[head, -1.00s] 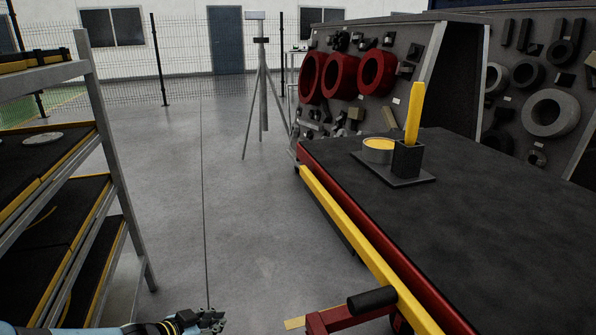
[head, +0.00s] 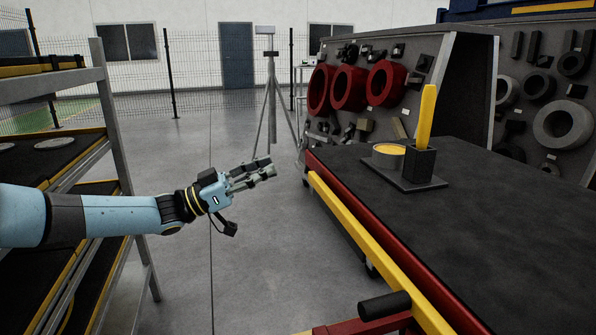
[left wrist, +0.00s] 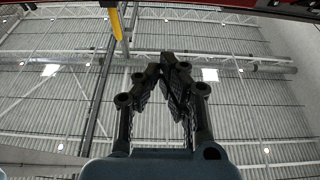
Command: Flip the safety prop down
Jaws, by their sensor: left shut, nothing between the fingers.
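The safety prop, taken to be the yellow bar (head: 427,115), stands nearly upright, tilted slightly, in a dark block (head: 419,161) on a flat plate at the far left part of the cart top. A yellow bar that looks like it also shows at the top of the left wrist view (left wrist: 116,24). My left gripper (head: 269,166) is shut and empty, in the air left of the cart and well short of the prop. Its closed fingers (left wrist: 172,62) point up in the left wrist view. My right gripper is not in view.
A round container with a yellow top (head: 388,155) sits beside the block. The red cart (head: 500,215) has a yellow side rail (head: 370,255) and a black handle (head: 384,305). A shelf rack (head: 118,150) stands at left, a tripod (head: 271,100) behind. Open floor lies between rack and cart.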

